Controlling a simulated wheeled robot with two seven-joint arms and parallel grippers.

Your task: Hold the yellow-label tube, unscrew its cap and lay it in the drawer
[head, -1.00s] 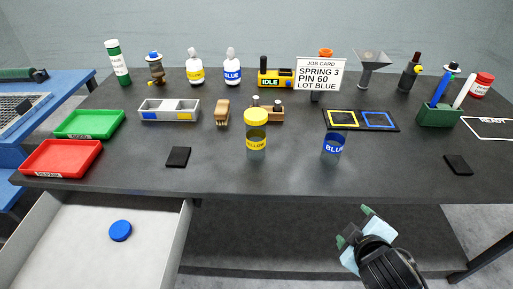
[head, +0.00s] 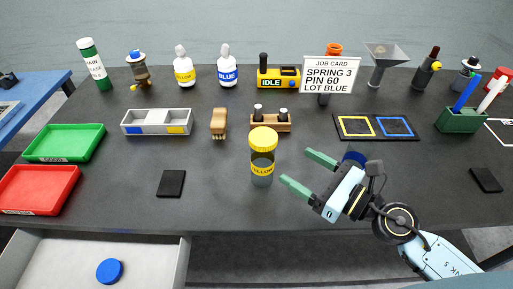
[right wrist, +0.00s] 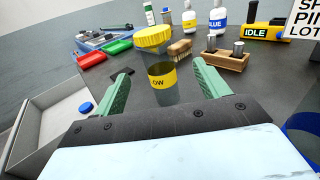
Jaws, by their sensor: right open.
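The yellow-label tube (head: 262,172) stands upright on the dark table, with its yellow cap (head: 263,138) on. My right gripper (head: 308,173) is open and empty, just right of the tube, with its fingers pointing at it. In the right wrist view the tube (right wrist: 162,78) and its cap (right wrist: 155,39) show ahead, between the two green fingers (right wrist: 165,88); its lower end is hidden by the gripper body. The open drawer (head: 60,262) is at the lower left and holds a blue cap (head: 110,271). My left gripper is out of view.
The blue-label tube (head: 354,157) is partly hidden behind my right gripper. A black pad (head: 171,184) lies left of the yellow-label tube. A wooden block with two pegs (head: 271,125) and a brush (head: 218,124) stand behind it. Red (head: 75,190) and green (head: 95,142) trays are at the left.

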